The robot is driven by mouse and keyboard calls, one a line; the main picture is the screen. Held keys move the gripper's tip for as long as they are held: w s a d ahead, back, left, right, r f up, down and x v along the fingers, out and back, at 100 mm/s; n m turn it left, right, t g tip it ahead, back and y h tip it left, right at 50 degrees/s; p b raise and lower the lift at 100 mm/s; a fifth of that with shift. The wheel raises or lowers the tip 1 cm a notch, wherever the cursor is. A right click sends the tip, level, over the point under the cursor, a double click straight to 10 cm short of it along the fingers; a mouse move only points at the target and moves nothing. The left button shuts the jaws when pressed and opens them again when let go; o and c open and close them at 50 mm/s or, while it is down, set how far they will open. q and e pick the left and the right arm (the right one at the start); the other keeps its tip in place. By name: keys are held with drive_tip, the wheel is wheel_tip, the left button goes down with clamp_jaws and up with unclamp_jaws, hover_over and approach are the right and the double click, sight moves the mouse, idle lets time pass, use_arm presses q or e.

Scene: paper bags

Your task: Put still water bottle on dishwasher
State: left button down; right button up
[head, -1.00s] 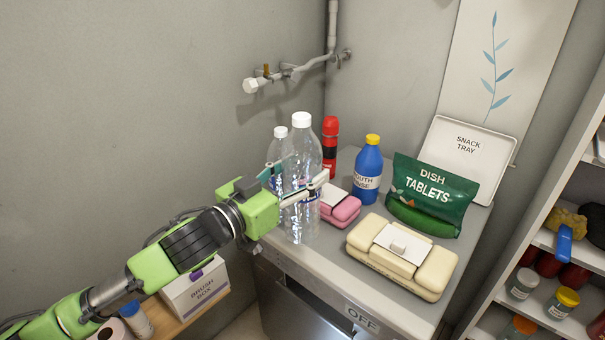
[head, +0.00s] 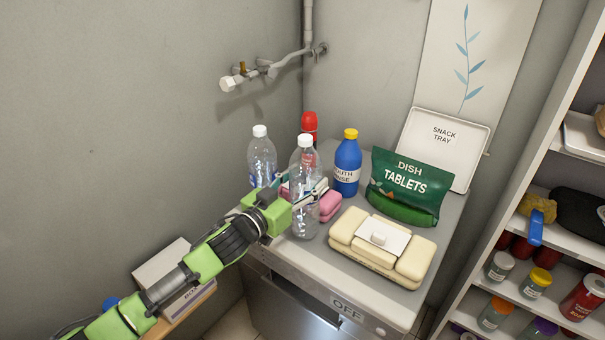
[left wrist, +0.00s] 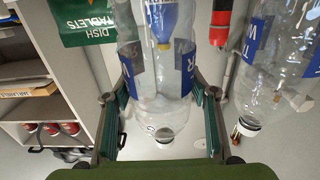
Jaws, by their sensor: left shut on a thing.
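My left gripper (head: 303,192) is shut on a clear water bottle (head: 304,165) with a white cap. The bottle is upright at the left front part of the dishwasher top (head: 385,295); I cannot tell if its base touches. In the left wrist view the held bottle (left wrist: 160,95) sits between both fingers, its blue label partly showing. A second clear bottle (head: 261,160) with a white cap and blue label stands behind it to the left, and also shows in the left wrist view (left wrist: 272,75). My right gripper is not in view.
Close by on the dishwasher are a pink pack (head: 329,206), a cream pack (head: 382,248), a mouth rinse bottle (head: 347,165), a red bottle (head: 309,124), dish tablets (head: 408,190) and a snack tray (head: 470,135). A shelf (head: 520,220) stands right, a pipe (head: 270,70) runs behind.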

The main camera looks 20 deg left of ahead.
use_arm(q)
drive_tip(key=shift+f, duration=0.65)
drive_tip(key=c, duration=1.2)
unclamp_jaws()
drive_tip(key=shift+f, duration=0.45)
drive_tip(key=o, duration=0.3)
drive_tip(key=shift+o, duration=0.2)
drive_tip(key=shift+s+r, duration=0.1)
drive_tip(key=shift+s, duration=0.05)
drive_tip(key=shift+s+a, duration=0.1)
drive_tip(key=b+v, duration=0.2)
drive_tip(key=v, duration=0.9)
drive_tip(key=shift+s, duration=0.35)
